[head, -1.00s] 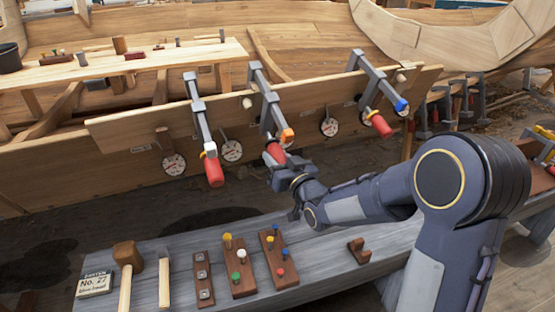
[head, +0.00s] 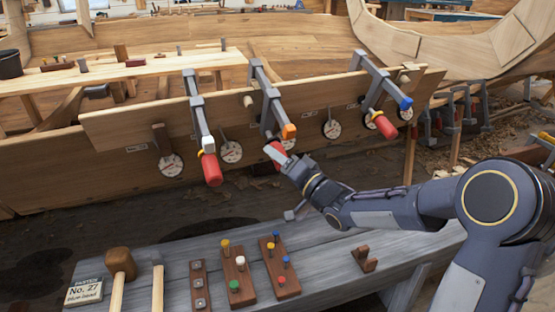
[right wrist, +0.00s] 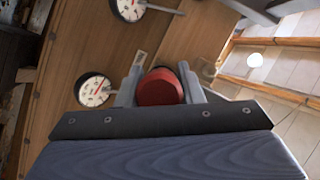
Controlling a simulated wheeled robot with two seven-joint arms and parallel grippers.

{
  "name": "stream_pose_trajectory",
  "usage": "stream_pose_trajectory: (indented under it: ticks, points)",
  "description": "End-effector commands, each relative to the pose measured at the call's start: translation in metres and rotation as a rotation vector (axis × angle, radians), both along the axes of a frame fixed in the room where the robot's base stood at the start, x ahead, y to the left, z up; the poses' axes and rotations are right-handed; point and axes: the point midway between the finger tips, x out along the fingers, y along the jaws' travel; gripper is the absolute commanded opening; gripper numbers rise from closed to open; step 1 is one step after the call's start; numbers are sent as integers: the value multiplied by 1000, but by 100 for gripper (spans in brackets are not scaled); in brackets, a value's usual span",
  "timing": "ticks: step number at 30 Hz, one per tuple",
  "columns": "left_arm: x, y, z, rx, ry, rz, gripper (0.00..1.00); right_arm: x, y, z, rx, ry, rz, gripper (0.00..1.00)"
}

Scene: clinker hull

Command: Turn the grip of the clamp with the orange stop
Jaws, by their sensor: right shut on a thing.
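The clamp with the orange stop (head: 289,131) is the middle one of three grey bar clamps (head: 259,78) on the plank in the head view. Its red grip hangs at the lower end, partly covered by my right gripper (head: 277,153). In the right wrist view the rounded end of the red grip (right wrist: 160,88) sits between the two fingers of my right gripper (right wrist: 161,80), which is shut on it. My left gripper is not in view.
A clamp with a white stop and red grip (head: 211,168) hangs to the left. One with a blue stop (head: 406,103) hangs to the right. Round dials (head: 231,152) line the plank (head: 110,128). Below, a grey bench (head: 330,262) holds peg boards and a mallet (head: 121,265).

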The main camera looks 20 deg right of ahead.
Motion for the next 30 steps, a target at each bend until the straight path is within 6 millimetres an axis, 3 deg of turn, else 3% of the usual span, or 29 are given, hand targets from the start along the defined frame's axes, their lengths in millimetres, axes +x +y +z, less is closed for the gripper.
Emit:
stream_pose_trajectory:
  ticks: [18, 30]
  points:
    - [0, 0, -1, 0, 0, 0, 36, -2, 1, -2, 522, 79, 230, 11]
    - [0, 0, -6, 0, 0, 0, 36, -2, 1, 0, 750, 112, 330, 11]
